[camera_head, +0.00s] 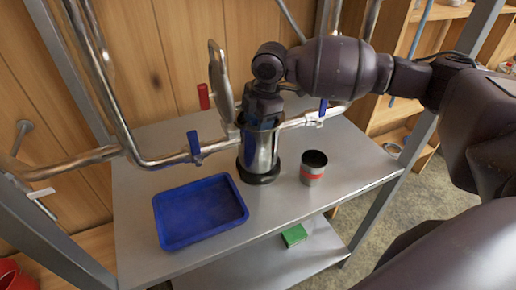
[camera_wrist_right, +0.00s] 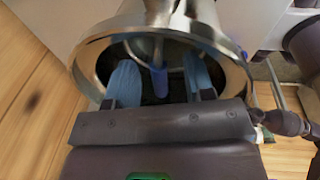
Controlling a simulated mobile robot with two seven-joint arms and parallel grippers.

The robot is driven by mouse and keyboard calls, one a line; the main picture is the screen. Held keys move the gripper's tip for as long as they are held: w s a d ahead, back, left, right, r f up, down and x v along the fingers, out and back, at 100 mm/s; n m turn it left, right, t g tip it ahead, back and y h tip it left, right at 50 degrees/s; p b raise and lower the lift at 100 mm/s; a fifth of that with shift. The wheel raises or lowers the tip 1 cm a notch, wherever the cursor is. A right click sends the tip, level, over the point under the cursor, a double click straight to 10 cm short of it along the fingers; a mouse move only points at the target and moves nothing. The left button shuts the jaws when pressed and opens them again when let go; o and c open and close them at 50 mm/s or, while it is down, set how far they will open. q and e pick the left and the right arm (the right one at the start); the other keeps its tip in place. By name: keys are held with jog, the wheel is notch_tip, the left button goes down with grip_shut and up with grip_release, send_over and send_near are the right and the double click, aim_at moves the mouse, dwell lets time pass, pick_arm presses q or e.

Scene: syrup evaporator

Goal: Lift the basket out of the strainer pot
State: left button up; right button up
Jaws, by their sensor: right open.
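The steel strainer pot (camera_head: 262,152) stands upright on the metal table, its top open. Its round rim fills the upper part of the right wrist view (camera_wrist_right: 92,55). A round steel lid (camera_head: 221,88) stands on edge at the pot's left. My right gripper (camera_head: 262,112) points down into the pot mouth. In the right wrist view its two blue-grey fingers are open, one on each side of a blue grip (camera_wrist_right: 158,80) on a metal handle inside the pot. Gaps show between grip and fingers. The basket's body is hidden in the dark interior. My left gripper is out of view.
A blue tray (camera_head: 200,212) lies left of the pot, and a grey cup with a red band (camera_head: 313,168) stands to its right. Steel pipes with a red valve handle (camera_head: 203,96) and a blue one (camera_head: 194,147) run behind. A green block (camera_head: 294,235) lies on the lower shelf.

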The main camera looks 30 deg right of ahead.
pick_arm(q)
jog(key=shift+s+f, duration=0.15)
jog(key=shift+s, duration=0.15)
pick_arm(e)
grip_shut()
jog(key=shift+r, duration=0.1)
